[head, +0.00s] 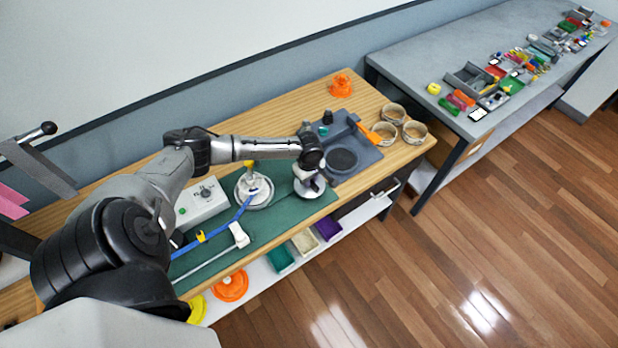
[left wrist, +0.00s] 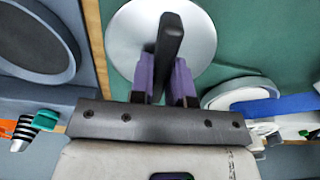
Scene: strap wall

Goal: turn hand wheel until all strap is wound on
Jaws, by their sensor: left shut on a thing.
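The hand wheel (head: 312,191) is a pale round disc at the right end of the green mat (head: 215,240); it also shows in the left wrist view (left wrist: 123,40). A black bar-shaped handle (left wrist: 171,38) stands over the disc. My left gripper (head: 311,178) is over the wheel, its purple fingers (left wrist: 163,82) shut on the handle. The blue strap (head: 212,236) runs from lower left up to a white reel (head: 265,203) left of the wheel. The strap also shows in the left wrist view (left wrist: 285,105). My right gripper is not in view.
A grey-blue tray (head: 368,155) with a dark round pad lies right of the wheel. Several round tins (head: 414,132) and an orange object (head: 341,86) stand beyond it. A grey control box (head: 203,205) sits left of the reel. A cluttered grey table (head: 420,60) stands farther right.

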